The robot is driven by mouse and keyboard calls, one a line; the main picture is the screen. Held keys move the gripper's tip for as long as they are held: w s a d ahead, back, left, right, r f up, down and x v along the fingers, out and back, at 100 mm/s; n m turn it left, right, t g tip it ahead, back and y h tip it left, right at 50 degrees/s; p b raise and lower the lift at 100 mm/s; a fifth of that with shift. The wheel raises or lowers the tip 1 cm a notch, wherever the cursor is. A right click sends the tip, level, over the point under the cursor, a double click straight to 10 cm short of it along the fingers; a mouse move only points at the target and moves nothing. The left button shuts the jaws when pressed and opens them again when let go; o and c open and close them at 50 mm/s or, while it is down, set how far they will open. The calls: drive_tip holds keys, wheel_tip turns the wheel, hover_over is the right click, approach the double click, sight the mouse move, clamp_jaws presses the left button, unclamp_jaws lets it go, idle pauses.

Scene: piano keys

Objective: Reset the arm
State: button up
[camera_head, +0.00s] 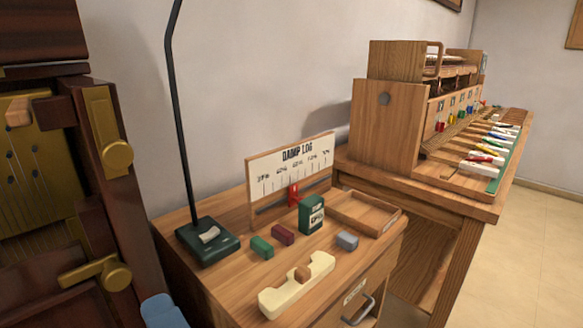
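My gripper is not in view, and neither are its fingers. A small rounded light-blue shape (160,310) shows at the bottom edge, left of the small desk; I cannot tell what it is. The small wooden desk (225,290) holds a "DAMP LOG" board (285,168) with a red slider (293,195). In front of the board stand a dark green box (311,214), a green block (262,247), a maroon block (283,234) and a grey block (347,240).
An empty wooden tray (345,211) lies at the right. A dark cabinet (125,215) with brass fittings fills the left. A wooden keyboard unit (388,125) stands on a bench at right. Floor (545,235) shows clear at far right.

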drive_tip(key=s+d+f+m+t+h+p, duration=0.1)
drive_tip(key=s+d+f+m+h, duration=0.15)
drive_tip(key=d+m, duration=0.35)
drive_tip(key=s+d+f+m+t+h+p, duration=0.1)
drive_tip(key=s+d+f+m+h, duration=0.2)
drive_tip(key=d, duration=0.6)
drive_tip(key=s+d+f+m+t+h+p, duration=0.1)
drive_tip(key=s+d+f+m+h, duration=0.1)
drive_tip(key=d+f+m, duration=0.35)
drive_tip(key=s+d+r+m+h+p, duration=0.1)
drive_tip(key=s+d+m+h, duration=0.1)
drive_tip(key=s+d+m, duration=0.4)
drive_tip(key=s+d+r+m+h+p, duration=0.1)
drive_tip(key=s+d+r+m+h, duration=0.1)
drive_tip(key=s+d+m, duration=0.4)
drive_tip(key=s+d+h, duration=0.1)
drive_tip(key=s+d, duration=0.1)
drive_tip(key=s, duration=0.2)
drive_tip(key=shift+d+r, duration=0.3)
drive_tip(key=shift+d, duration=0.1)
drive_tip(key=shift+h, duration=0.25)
